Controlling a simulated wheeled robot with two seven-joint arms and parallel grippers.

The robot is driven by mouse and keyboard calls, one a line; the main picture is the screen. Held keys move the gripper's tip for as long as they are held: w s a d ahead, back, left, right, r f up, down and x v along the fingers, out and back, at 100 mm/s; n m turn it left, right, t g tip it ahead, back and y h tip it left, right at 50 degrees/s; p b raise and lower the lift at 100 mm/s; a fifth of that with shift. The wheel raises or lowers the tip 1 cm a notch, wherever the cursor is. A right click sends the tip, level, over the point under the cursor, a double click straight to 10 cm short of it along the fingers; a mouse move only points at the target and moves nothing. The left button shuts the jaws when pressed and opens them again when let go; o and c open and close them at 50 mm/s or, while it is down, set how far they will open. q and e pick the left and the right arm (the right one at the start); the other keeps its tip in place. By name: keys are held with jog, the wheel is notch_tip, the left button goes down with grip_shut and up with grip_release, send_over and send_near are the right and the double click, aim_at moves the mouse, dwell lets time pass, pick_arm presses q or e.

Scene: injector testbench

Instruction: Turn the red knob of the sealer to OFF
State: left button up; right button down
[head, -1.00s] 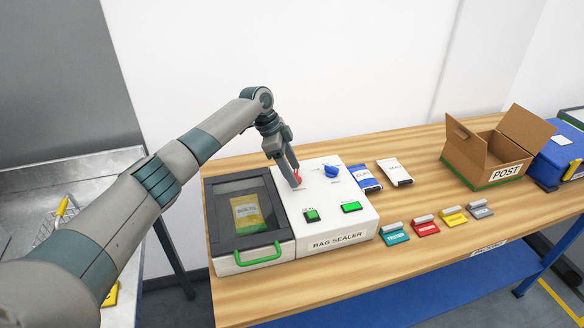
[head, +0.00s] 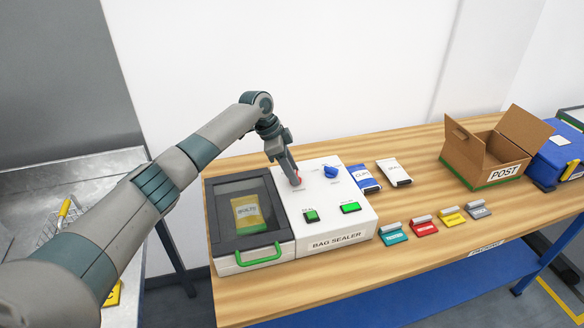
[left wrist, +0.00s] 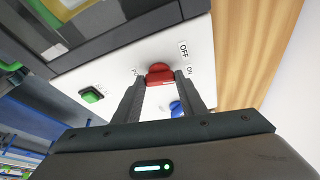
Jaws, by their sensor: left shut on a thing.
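The bag sealer (head: 336,240) is a white box with a dark-lidded chamber on its left. Its red knob (head: 299,181) is mostly hidden behind my left gripper (head: 295,180) in the head view. In the left wrist view the red knob (left wrist: 160,74) sits between the two fingers of my left gripper (left wrist: 160,85), which is shut on it. The OFF label (left wrist: 184,50) and an ON label (left wrist: 190,71) are printed to the right of the knob there. I cannot tell exactly which label the knob points to. My right gripper is not in view.
A blue knob (head: 331,171) and two green buttons (head: 311,216) (head: 350,207) are close by on the sealer. Bare tabletop lies in front.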

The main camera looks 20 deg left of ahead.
pick_arm(q)
jog(key=n+p, duration=0.1)
jog(key=n+t+p, duration=0.1)
jog(key=n+p, duration=0.2)
jog(key=p, duration=0.1)
jog(key=shift+s+d+r+t+y, duration=0.2)
jog(key=shift+r+t+y, duration=0.1)
jog(key=shift+y, duration=0.1)
jog(key=shift+f+n+t+y+p, duration=0.2)
jog(key=shift+n+t+y+p, duration=0.15)
jog(key=shift+n+p, duration=1.05)
jog(key=o, duration=1.1)
jog(key=shift+c, duration=0.2)
jog(key=shift+b+v, duration=0.5)
jog(key=shift+v, duration=0.35)
jog(key=b+v, duration=0.5)
jog(key=v, duration=1)
jog(key=shift+r, duration=0.35)
jog(key=shift+f, duration=0.1)
